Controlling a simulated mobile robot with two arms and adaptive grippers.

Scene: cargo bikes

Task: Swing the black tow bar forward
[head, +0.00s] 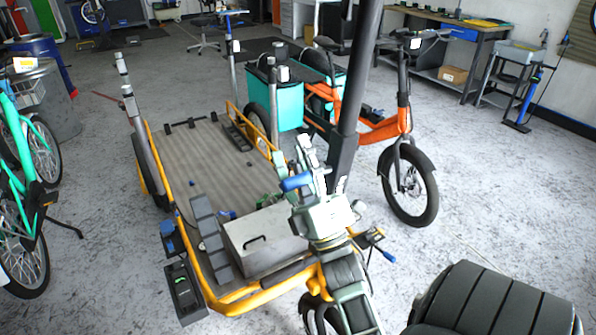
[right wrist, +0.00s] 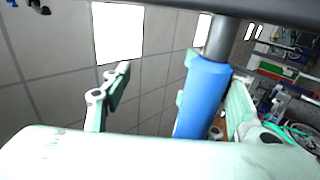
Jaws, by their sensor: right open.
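The black tow bar (head: 352,95) stands nearly upright in the head view, leaning a little, and runs out of the top edge. A blue grip (head: 296,183) shows beside my right gripper (head: 310,168), just left of the bar's lower part. In the right wrist view the blue grip (right wrist: 203,98) sits on a grey rod, between the two spread fingers of my right gripper (right wrist: 170,100). The right finger is close to the grip and the left finger is well apart from it. The gripper is open. My left gripper is out of view.
A yellow-framed cargo bike bed (head: 190,165) with a grey box (head: 262,240) lies below. An orange bike (head: 375,125) with teal bags stands behind right. Green bikes (head: 25,190) stand at the left.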

